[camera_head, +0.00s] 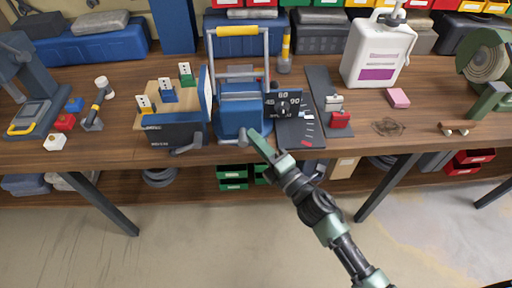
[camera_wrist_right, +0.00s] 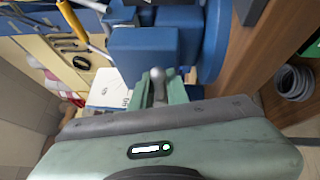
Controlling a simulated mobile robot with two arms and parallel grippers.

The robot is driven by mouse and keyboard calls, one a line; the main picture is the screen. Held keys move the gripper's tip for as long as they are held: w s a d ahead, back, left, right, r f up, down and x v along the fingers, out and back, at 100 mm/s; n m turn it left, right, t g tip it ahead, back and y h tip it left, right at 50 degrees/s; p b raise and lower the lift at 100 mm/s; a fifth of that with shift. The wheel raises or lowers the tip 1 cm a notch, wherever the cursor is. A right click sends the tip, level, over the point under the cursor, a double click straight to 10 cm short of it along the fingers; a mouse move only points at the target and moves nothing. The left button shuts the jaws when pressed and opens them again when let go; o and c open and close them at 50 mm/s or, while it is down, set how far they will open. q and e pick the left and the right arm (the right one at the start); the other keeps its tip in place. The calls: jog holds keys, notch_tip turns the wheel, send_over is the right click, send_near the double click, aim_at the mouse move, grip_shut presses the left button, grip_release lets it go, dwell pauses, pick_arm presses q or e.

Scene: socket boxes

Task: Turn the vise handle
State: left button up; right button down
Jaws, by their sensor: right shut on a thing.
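The blue vise (camera_head: 239,112) stands at the front edge of the wooden workbench, in the middle of the head view. It also fills the top middle of the right wrist view (camera_wrist_right: 146,46). My right gripper (camera_head: 256,137) reaches up from the lower right to the front of the vise. In the wrist view its green fingers (camera_wrist_right: 159,88) are shut on the grey vise handle (camera_wrist_right: 157,74), with its rounded end showing between them. The rest of the handle is hidden by the fingers. My left gripper is not in view.
A metal frame with a yellow grip (camera_head: 238,31) rises around the vise. A dark panel with a dial (camera_head: 284,106) stands close on its right, and a dark-blue box (camera_head: 172,134) on its left. A white jug (camera_head: 378,55) stands farther right.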

jog(key=shift+s+a+r+m+t+b, duration=0.1)
jog(key=shift+a+m+t+b, duration=0.15)
jog(key=shift+m+t+b, duration=0.1)
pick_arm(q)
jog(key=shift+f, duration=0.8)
pick_arm(e)
jog(key=shift+r, duration=0.1)
jog(key=c, duration=1.5)
grip_release()
jog(key=shift+r, duration=0.1)
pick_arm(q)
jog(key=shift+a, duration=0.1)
pick_arm(e)
jog(key=shift+a, duration=0.2)
jog(key=shift+d+f, duration=0.15)
jog(key=shift+f, duration=0.05)
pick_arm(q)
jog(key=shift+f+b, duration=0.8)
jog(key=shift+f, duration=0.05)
pick_arm(e)
jog(key=v, duration=0.8)
